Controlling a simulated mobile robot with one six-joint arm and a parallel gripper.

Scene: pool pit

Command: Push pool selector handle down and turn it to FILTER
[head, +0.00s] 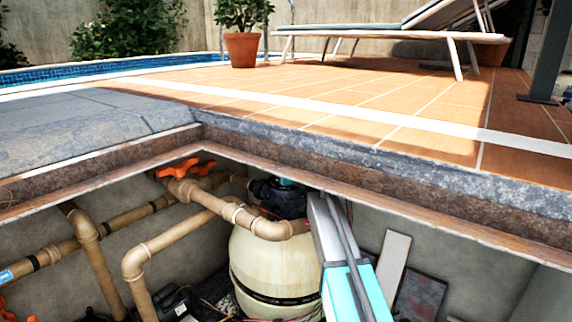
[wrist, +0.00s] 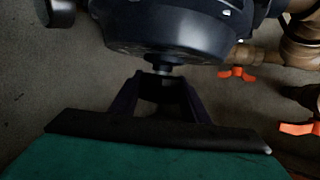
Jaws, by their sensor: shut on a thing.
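The dark round selector valve (head: 283,198) sits on top of the cream filter tank (head: 262,265) in the pit. A small teal patch shows on top of it. In the wrist view the valve's dark body (wrist: 165,28) fills the top. My gripper (wrist: 161,77) is at its near side, with its fingers closed in on a small part under the dark body, which looks like the end of the selector handle (wrist: 163,68). Most of the handle is hidden. In the head view my arm hides the gripper. No position label such as FILTER can be read.
Tan pipes (head: 198,192) with orange valve handles (head: 185,167) run left of the tank. The stone pit edge (head: 360,158) overhangs in front and above. Boards (head: 393,262) lean on the pit wall to the right. A potted plant (head: 242,48) stands on the tiled deck.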

